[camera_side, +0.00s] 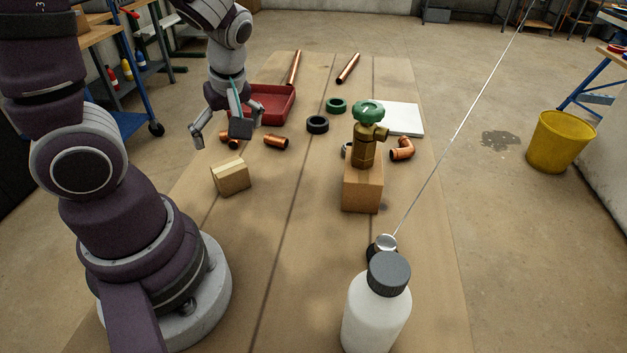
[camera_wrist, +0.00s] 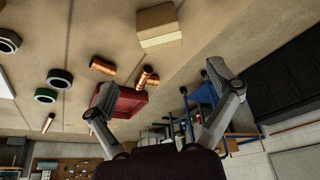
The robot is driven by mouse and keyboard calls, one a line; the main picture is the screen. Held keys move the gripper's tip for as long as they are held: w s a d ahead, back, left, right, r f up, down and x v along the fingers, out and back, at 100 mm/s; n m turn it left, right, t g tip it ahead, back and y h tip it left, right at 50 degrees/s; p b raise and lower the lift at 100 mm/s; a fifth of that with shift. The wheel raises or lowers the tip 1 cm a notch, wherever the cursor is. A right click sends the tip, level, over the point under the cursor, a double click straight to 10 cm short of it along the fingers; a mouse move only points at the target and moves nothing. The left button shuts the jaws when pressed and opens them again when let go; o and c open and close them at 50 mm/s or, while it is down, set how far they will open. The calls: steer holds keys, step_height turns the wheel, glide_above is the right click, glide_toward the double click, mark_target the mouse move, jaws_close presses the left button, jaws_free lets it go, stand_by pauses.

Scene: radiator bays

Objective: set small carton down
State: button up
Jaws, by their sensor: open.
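The small carton (camera_side: 230,176) is a tan box with a paler band, resting on the wooden table left of centre, in front of my gripper in the side view. It also shows at the top of the wrist view (camera_wrist: 158,26), beyond the fingertips. My gripper (camera_side: 219,132) is open, with its two fingers spread wide and nothing between them. It is apart from the carton, above the table near the red tray. In the wrist view my gripper (camera_wrist: 160,84) also shows empty.
A brass valve with a green handwheel (camera_side: 367,135) stands on another carton (camera_side: 362,192). A red tray (camera_side: 281,108), copper fittings (camera_side: 276,142), tape-like rings (camera_side: 317,125) and copper pipes (camera_side: 348,68) lie farther back. A white bottle (camera_side: 377,310) stands at the front. The table's front middle is clear.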

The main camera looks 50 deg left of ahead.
steer(key=d+r+m+t+h, duration=0.4)
steer(key=d+r+m, duration=0.4)
steer(key=m, duration=1)
steer(key=d+t, duration=0.1)
steer(key=d, duration=0.2)
steer(key=shift+r+t+h, duration=0.3)
steer(key=shift+r, duration=0.1)
